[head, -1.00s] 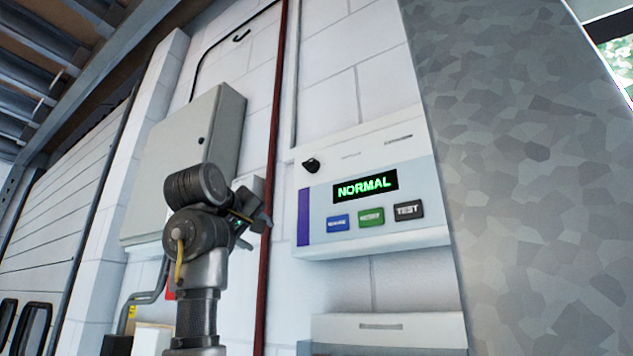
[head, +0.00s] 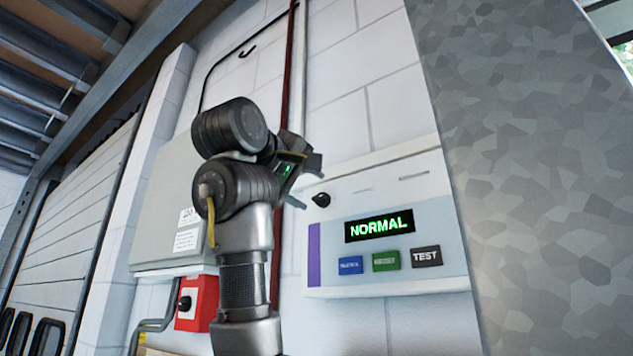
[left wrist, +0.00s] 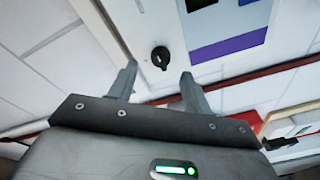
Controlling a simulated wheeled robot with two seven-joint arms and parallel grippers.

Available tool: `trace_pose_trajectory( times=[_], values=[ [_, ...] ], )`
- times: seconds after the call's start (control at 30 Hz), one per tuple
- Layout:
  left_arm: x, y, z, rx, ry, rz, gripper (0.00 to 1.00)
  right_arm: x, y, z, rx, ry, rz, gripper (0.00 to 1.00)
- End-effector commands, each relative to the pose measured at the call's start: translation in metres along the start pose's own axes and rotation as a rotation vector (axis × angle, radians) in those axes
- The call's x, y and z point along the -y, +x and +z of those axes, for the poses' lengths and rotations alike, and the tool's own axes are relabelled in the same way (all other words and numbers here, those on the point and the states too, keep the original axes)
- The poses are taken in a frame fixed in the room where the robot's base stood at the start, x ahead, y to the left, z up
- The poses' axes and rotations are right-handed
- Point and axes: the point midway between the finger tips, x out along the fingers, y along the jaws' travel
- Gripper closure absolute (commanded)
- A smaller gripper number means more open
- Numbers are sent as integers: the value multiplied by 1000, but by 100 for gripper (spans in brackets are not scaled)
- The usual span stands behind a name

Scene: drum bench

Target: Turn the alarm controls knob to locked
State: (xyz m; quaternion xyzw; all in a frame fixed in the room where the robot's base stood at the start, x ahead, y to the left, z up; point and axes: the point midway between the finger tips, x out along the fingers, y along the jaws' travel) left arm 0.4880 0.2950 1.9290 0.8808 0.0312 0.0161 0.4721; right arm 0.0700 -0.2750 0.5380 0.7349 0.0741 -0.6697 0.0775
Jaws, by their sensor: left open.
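The alarm controls panel (head: 350,283) is a white and grey box on the wall, with a lit green NORMAL display (head: 379,226) and blue, green and black buttons. Its black knob (head: 321,200) sits at the panel's upper left. In the left wrist view the knob (left wrist: 160,57) lies just beyond and between the fingertips, apart from them. My left gripper (head: 308,184) is open and empty, just left of the knob in the head view. Its two fingers also show in the left wrist view (left wrist: 158,80). My right gripper is in neither view.
A grey wall cabinet (head: 158,215) and a red box with a black knob (head: 199,303) are left of and behind my arm. A dark red pipe (head: 291,90) runs up the wall. A large grey speckled column (head: 530,150) stands right of the panel.

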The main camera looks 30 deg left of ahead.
Motion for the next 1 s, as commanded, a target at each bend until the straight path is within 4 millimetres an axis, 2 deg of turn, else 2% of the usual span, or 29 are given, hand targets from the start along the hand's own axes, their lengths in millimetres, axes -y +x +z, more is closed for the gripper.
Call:
trace_pose_trajectory(
  times=[0.03,0.3,0.67,1.0],
  values=[
    [-4,10,-3,1,0,-2,51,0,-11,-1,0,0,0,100],
    [-2,41,-1,1,0,0,51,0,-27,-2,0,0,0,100],
    [0,45,0,-1,0,2,51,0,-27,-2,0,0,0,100],
    [0,45,0,0,0,1,95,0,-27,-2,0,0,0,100]
  ],
)
